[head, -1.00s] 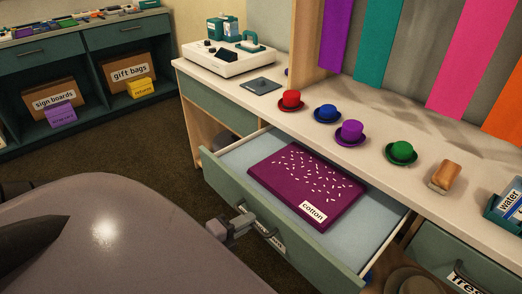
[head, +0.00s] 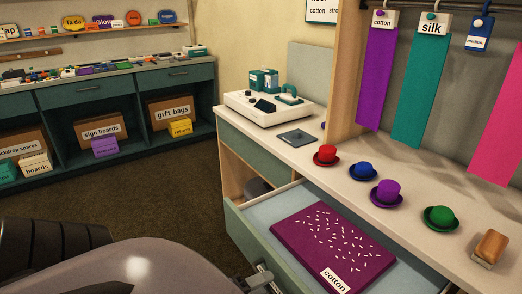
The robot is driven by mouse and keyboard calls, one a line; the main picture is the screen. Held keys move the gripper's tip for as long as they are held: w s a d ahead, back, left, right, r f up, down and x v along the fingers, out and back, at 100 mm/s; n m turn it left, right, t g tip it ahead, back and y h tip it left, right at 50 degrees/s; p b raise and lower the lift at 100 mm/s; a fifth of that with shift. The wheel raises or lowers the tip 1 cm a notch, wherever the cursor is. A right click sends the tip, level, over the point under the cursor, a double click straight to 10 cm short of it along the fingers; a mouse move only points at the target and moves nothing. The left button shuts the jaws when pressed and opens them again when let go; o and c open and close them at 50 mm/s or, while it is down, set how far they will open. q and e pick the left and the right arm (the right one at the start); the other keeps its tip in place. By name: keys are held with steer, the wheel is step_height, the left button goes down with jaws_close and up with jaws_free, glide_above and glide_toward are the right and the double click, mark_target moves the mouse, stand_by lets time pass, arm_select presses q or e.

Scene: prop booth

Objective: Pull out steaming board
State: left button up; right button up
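A magenta board with white flecks and a "cotton" label (head: 325,240) lies flat in an open drawer (head: 262,212) under the counter. The drawer is pulled out, and its green front faces lower left. My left gripper (head: 262,281) is at the bottom edge of the head view, close against the drawer's front by its handle (head: 266,272). The frame edge cuts it off, and its fingers are too small to tell open from shut. My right gripper is not in view.
The counter (head: 335,187) holds a white steamer unit (head: 268,104), a grey plate (head: 297,138), several small hats and a wooden-topped brush (head: 490,247). Colored strips hang behind. Shelves with boxes (head: 104,130) stand at the left. Open carpet lies between.

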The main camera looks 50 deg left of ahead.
arm_select(q)
steer(key=shift+s, duration=0.1)
steer(key=v, duration=0.7)
stand_by(0.7)
steer(key=w+d+f+n+g+p, duration=0.1)
steer(key=d+n+g+p, duration=0.1)
steer(key=d+n, duration=0.6)
steer(key=w+d+f+n+g+h+p, duration=0.1)
steer(key=w+d+n+g+p, duration=0.1)
steer(key=d+n, duration=0.6)
steer(key=shift+n+g, duration=0.3)
steer(key=shift+g, duration=0.3)
